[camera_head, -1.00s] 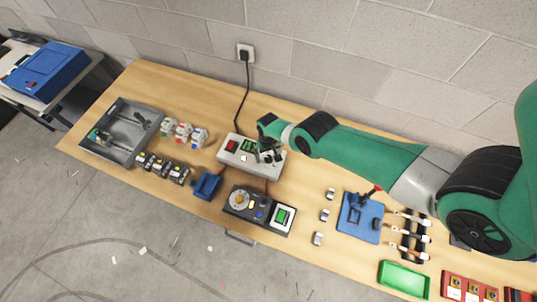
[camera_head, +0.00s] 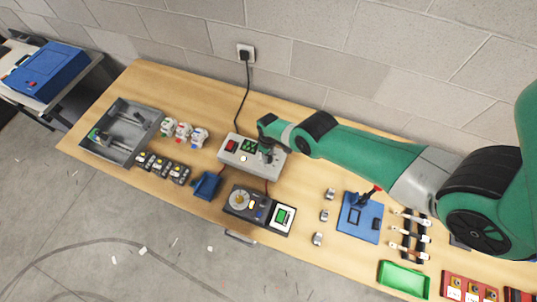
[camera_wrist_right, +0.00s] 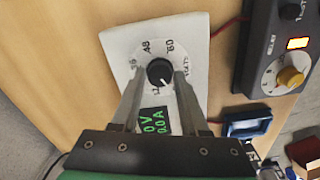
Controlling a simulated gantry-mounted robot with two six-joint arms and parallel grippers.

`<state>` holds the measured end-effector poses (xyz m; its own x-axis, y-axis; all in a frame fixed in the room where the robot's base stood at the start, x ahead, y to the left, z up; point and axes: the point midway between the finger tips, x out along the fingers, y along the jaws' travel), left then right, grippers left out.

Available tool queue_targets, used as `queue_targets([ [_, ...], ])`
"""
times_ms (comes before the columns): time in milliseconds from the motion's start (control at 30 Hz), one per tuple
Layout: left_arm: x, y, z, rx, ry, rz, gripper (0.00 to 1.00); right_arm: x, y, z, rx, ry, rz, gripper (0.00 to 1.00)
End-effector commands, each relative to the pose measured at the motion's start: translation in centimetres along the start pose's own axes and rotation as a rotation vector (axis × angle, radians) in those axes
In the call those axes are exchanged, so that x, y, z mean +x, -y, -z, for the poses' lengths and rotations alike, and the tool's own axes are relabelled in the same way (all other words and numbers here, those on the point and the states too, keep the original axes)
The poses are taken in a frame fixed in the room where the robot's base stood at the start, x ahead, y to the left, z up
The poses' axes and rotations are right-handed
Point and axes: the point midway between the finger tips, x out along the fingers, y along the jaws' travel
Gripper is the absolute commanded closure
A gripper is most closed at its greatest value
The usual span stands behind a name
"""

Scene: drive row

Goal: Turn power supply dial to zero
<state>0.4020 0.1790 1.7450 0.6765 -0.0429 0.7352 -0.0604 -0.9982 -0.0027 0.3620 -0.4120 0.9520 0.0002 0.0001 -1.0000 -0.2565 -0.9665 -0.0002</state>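The power supply (camera_head: 236,158) is a light grey box at the back middle of the bench. Its black round dial (camera_wrist_right: 158,72) has a white pointer mark aimed at the lower right in the right wrist view, on a white numbered scale. The green display (camera_wrist_right: 154,122) appears to read 0 V and 0.0 A; its lower part is near my gripper body. My right gripper (camera_wrist_right: 159,70) is over the panel, one finger on each side of the dial, with a visible gap to it. In the head view the right gripper (camera_head: 267,151) hides the dial. My left gripper is not in view.
A black instrument with a yellow knob (camera_wrist_right: 291,77) stands in front of the supply. A blue holder (camera_head: 206,185) is beside it. A grey tray (camera_head: 120,145) is at left, a blue board (camera_head: 350,228) at right. A black cord (camera_head: 242,97) runs to the wall socket.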

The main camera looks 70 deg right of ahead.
Motion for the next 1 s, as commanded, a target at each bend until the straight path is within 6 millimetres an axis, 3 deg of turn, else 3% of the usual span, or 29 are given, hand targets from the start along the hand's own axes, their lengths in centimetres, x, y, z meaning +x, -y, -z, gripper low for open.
queue_targets([
  [33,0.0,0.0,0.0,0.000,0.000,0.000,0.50,0.0,0.0,0.0,0.002,0.000,0.000,0.45],
  [300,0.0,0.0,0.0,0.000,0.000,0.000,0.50,0.0,0.0,0.0,0.004,0.000,0.000,0.00],
  [567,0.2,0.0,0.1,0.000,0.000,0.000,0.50,-0.2,0.0,0.0,0.005,0.000,0.000,0.00],
  [1000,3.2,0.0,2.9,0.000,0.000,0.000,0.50,-4.3,0.0,0.0,0.005,0.000,0.000,0.00],
])
